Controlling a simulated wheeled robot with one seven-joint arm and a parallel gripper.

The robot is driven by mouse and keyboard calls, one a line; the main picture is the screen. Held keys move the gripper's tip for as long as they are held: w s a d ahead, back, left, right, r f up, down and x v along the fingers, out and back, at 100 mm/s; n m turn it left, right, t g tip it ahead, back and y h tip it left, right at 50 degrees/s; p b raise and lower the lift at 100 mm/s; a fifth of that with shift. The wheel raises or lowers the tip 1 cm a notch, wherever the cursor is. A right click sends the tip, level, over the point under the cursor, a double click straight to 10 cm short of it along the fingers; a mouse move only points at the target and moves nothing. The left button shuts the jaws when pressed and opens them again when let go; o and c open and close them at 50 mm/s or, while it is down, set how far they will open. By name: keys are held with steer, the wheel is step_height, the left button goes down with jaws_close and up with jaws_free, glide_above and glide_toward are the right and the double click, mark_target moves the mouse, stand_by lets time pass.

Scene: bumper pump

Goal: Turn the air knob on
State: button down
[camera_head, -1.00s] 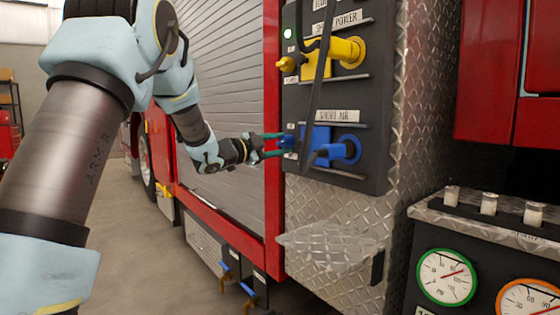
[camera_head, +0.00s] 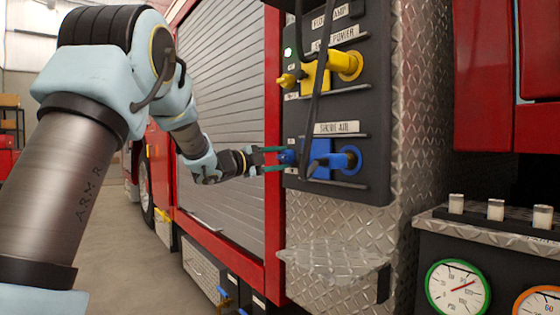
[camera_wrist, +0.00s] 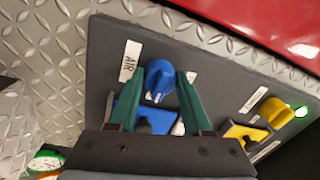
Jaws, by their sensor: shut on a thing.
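The blue air knob (camera_wrist: 159,80) sits on the dark control panel beside a white AIR label (camera_wrist: 130,61). It also shows as a small blue shape in the head view (camera_head: 286,157). My gripper (camera_wrist: 160,75) has a green finger on each side of the knob and is shut on it. In the head view my gripper (camera_head: 284,157) reaches the panel's left edge from the left. The knob's pointer has a pale mark near its lower end in the wrist view.
A larger blue fitting (camera_head: 320,160) is right beside the knob. A yellow knob (camera_head: 286,80) and yellow fitting (camera_head: 316,75) are above, with a green light (camera_head: 288,52). A black cable (camera_head: 317,100) hangs across the panel.

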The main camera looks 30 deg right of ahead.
steer(key=shift+c, duration=1.6)
jaws_free()
steer(key=v, duration=1)
steer(key=shift+a, duration=0.4)
steer(key=shift+f, duration=0.1)
